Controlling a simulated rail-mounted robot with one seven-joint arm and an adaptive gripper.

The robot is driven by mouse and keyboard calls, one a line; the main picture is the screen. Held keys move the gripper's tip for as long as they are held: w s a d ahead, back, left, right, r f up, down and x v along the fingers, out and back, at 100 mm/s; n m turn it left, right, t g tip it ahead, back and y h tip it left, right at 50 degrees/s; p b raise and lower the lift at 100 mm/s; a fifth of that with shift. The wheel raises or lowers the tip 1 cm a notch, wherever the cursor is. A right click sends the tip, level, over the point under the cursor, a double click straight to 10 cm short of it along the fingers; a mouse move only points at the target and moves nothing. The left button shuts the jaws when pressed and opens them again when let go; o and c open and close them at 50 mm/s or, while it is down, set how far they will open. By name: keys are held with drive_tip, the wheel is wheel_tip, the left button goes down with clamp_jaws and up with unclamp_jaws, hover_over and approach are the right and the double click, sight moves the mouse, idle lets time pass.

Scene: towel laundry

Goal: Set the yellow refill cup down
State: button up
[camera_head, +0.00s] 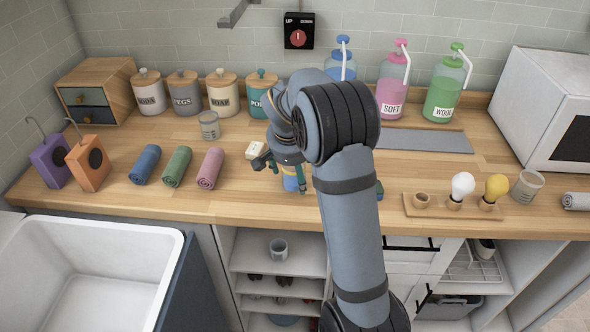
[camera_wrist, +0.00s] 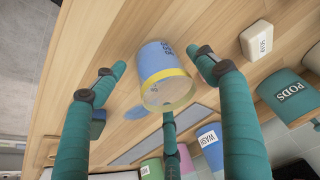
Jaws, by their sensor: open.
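The refill cup (camera_wrist: 163,62) is see-through, with a yellow band near its open rim and blue showing in its body with dark marks. It looks to stand on the wooden counter (camera_wrist: 115,30); its base contact is hard to see. My gripper (camera_wrist: 161,66) is open, with its green fingers spread around the cup and gaps showing at the left and right. In the head view the cup (camera_head: 291,184) shows as a small blue and yellow patch below my gripper (camera_head: 288,178), mostly hidden by my arm.
A small white labelled block (camera_head: 256,150) lies left of the cup. Rolled blue, green and pink towels (camera_head: 210,168) lie further left. A grey mat (camera_head: 425,141) and soap dispensers (camera_head: 392,85) are behind. A wooden bulb tray (camera_head: 425,210) is at right. The counter's front edge is close.

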drive_tip(key=shift+r, duration=0.5)
drive_tip(key=v, duration=1.1)
drive_tip(key=shift+s+p, duration=0.25)
drive_tip(key=shift+p, duration=0.2)
drive_tip(key=shift+o, duration=0.3)
drive_tip(key=shift+r, duration=0.15)
